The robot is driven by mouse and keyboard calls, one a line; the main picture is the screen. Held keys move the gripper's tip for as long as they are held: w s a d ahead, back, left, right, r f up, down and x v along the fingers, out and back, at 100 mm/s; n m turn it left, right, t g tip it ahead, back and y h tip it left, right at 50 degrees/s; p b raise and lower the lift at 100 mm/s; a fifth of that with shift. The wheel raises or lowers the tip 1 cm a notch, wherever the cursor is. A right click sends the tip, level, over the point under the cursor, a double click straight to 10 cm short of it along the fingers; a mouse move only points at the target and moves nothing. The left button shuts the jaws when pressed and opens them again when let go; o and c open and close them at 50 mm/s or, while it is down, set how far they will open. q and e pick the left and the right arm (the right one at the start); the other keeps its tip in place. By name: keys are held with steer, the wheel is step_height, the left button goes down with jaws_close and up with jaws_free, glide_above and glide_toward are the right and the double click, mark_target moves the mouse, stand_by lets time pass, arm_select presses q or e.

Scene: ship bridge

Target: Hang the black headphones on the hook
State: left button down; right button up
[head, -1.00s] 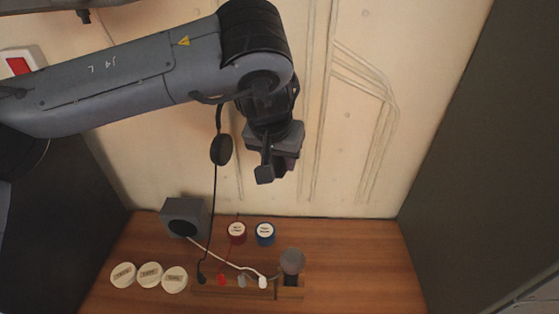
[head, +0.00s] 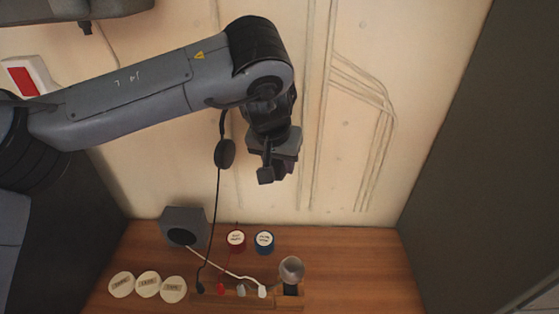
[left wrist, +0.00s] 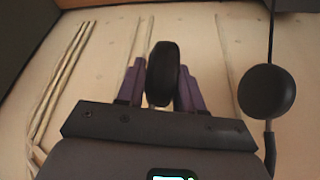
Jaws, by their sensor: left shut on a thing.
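The black headphones (head: 225,154) hang high in front of the pale wall, with one round ear cup left of my left gripper (head: 272,174). In the left wrist view, my left gripper (left wrist: 162,85) has its purple fingers on either side of a black oval pad (left wrist: 162,72), which looks like the other ear cup edge-on. The second ear cup (left wrist: 266,92) hangs free at the right there. A thin black cord runs down to the desk. The headband is mostly hidden by my arm. I cannot make out the hook for sure. My right gripper is out of view.
A small dark piece (head: 87,27) sticks down under a grey body at the top left. On the wooden desk (head: 350,270) below stand a grey speaker box (head: 196,218), red (head: 236,240) and blue (head: 264,243) tins, several white discs (head: 147,284) and a plug strip.

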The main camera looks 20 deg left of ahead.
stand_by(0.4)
arm_select(q)
steer(key=c, duration=0.6)
jaws_free()
steer(key=shift+c, duration=0.2)
steer(key=shift+r, duration=0.1)
